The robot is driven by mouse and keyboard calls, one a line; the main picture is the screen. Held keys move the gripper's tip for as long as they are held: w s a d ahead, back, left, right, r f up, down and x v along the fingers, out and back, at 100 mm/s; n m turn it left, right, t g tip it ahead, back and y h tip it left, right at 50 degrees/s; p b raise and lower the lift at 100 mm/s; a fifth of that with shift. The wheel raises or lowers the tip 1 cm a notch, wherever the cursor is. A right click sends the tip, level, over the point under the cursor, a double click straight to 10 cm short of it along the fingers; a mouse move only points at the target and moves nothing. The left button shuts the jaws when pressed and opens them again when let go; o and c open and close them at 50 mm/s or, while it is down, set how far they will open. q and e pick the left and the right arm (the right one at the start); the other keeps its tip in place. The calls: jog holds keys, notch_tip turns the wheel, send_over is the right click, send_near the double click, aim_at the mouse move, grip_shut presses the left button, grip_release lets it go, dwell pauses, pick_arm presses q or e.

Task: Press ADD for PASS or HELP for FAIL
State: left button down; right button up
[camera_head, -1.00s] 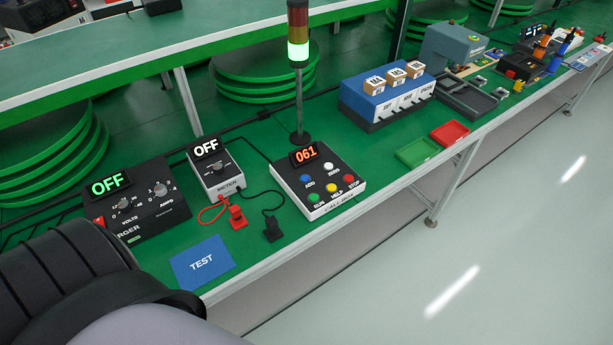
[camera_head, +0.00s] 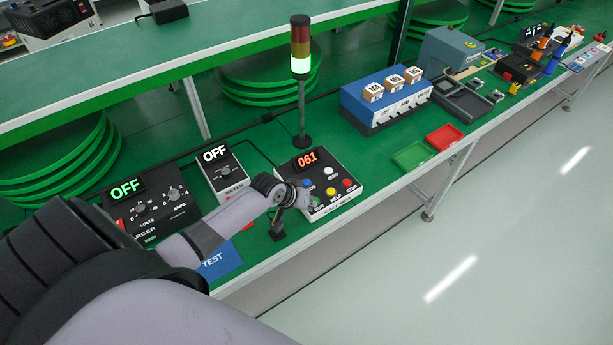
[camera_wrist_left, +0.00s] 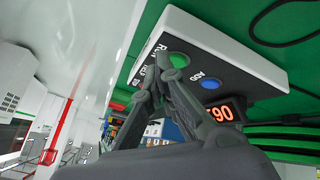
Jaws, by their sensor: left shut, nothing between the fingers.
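The call box (camera_head: 335,205) stands on the green bench, its display (camera_head: 306,158) reading 061. It has a blue ADD button (camera_head: 307,183), a white button (camera_head: 328,170), a green RUN button (camera_head: 314,201), a yellow HELP button (camera_head: 330,191) and a red STOP button (camera_head: 347,182). My left gripper (camera_head: 303,198) is shut and empty at the box's left side, close to the ADD and RUN buttons. In the left wrist view its fingertips (camera_wrist_left: 163,62) appear near the green button (camera_wrist_left: 179,60), with the blue button (camera_wrist_left: 210,84) beside it. Contact cannot be told. My right gripper is out of view.
A signal tower (camera_head: 301,65) behind the box glows green. The meter (camera_head: 222,170) and charger (camera_head: 150,210) read OFF. A blue TEST card (camera_head: 222,262) is partly behind my arm. Green (camera_head: 413,156) and red (camera_head: 444,137) trays lie to the right.

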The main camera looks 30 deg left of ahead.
pick_arm(q)
jog(key=w+a+r+n+t, duration=0.2)
jog(key=w+a+r+n, duration=0.1)
jog(key=w+a+r, duration=0.5)
jog(key=shift+w+r+p, duration=0.15)
jog(key=shift+w+p, duration=0.15)
jog(key=shift+w, duration=0.25)
jog(key=shift+a, duration=0.1)
jog(key=b, duration=0.7)
send_over(304, 181)
notch_tip(304, 181, down, 8)
jog(key=shift+f+b, duration=0.5)
jog(key=shift+f, duration=0.1)
